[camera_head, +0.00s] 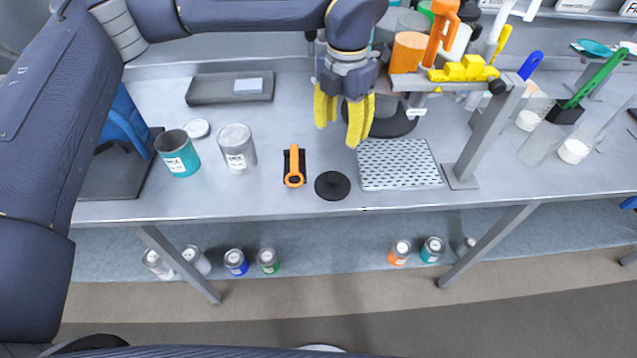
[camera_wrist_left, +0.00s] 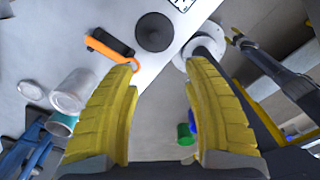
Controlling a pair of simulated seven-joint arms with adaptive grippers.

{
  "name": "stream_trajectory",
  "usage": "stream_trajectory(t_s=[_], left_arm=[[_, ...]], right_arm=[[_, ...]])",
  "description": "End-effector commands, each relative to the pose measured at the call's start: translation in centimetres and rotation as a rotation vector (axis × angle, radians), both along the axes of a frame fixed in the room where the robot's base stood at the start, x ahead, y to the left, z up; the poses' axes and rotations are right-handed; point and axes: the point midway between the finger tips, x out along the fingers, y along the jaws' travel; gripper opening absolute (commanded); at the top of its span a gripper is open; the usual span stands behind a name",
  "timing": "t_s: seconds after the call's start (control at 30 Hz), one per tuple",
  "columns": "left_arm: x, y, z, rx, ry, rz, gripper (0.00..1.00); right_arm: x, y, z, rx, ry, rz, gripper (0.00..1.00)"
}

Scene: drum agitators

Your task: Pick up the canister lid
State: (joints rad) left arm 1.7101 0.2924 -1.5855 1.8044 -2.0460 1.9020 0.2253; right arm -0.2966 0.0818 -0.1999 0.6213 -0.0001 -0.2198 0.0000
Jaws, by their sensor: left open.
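A small flat pale lid (camera_head: 196,128) lies on the bench behind and between an open teal canister (camera_head: 177,153) and a grey canister (camera_head: 237,150) with its top closed. I cannot tell for certain which is the canister lid. My left gripper (camera_head: 337,135) is open and empty above the bench, behind the black disc and right of the canisters. In the left wrist view the black disc (camera_wrist_left: 155,32) is beyond the fingertips, and the grey canister (camera_wrist_left: 72,92) is left of the fingers.
An orange-handled tool (camera_head: 294,166) lies left of the black disc, and a perforated plate (camera_head: 399,164) lies right of it. A grey tray (camera_head: 203,89) is at the back. A metal stand (camera_head: 487,132) rises on the right. Bench space behind the tool is clear.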

Motion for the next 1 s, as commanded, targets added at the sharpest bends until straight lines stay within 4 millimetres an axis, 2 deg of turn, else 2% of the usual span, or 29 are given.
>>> stream_trajectory(t_s=[0.17, 0.7, 1.0], left_arm=[[0.5, 0.6, -1.1, 0.001, 0.002, 0.024, 0.5], [0.4, 0.6, -10.2, 0.0, 0.002, 0.022, 0.5], [0.5, 0.6, -12.1, 0.001, 0.001, 0.022, 0.5]], right_arm=[[-0.2, 0.2, 0.0, 0.002, 0.003, -0.001, 0.44], [-0.7, 0.4, 0.0, 0.004, 0.008, -0.002, 0.44], [-0.5, 0.2, 0.0, 0.001, 0.006, 0.0, 0.44]])
